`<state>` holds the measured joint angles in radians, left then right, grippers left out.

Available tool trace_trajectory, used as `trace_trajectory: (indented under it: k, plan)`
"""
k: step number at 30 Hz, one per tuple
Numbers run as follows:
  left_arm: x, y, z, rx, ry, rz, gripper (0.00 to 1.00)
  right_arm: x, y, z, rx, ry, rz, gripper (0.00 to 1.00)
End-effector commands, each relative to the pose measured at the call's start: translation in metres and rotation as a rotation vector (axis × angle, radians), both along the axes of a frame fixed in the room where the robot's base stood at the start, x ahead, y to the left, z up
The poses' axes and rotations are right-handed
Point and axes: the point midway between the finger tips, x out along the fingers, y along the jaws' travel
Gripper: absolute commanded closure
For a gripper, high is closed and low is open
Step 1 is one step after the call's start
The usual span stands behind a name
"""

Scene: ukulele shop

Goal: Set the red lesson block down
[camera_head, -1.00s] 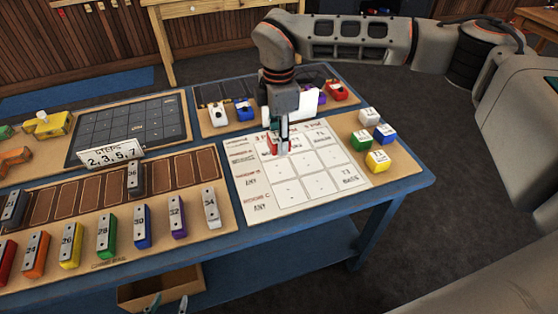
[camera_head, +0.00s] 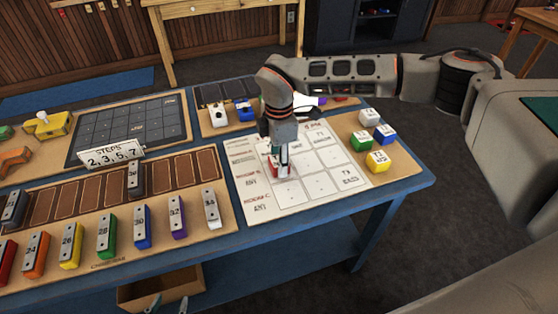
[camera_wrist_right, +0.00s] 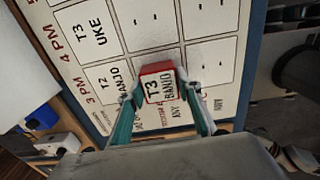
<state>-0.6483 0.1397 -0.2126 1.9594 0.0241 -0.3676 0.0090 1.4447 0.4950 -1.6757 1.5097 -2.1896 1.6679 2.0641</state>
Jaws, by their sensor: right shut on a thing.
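My right gripper (camera_head: 280,172) is shut on the red lesson block (camera_head: 273,166), over the left part of the white lesson chart (camera_head: 262,207). In the right wrist view, the block (camera_wrist_right: 156,70) sits between the two fingers (camera_wrist_right: 162,100). Its white top label reads T3, BANJO, ANY. The chart's grid squares (camera_wrist_right: 210,55) lie right beside it. I cannot tell whether the block's underside touches the chart. My left gripper (camera_head: 169,305) shows only as two fingertips at the bottom edge of the head view, apart, with nothing seen between them.
White, blue, green and yellow blocks (camera_head: 377,161) stand right of the chart. Numbered chime bars (camera_head: 142,227) and a steps sign (camera_head: 115,158) are to the left. The blue table's edge (camera_head: 330,212) runs in front.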

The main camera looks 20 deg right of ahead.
Motion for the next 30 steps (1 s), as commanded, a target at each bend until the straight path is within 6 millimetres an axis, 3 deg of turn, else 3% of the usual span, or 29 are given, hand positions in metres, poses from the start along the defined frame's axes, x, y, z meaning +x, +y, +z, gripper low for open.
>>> trace_trajectory:
  k: [2,3,5,14,19,30]
  plan:
    - [0.000,0.000,0.000,0.000,-0.001,0.000,0.60,0.000,0.000,-0.003,0.000,0.001,0.000,0.87]
    - [0.000,0.000,0.000,0.000,-0.001,0.000,0.60,0.000,0.000,-0.003,0.000,0.000,0.000,0.61]
    - [0.000,0.000,0.000,0.000,-0.001,0.000,0.60,0.000,0.000,-0.003,0.000,0.000,0.000,0.49]
    - [0.001,0.000,0.002,-0.001,-0.004,0.000,0.60,0.000,0.000,-0.002,0.000,0.000,0.000,0.49]
    - [0.001,0.000,0.002,-0.001,-0.004,0.000,0.60,0.001,0.000,0.008,0.000,-0.001,-0.001,0.49]
    - [0.001,0.000,0.000,-0.001,-0.003,0.001,0.60,0.001,0.000,0.080,0.000,-0.003,0.000,0.49]
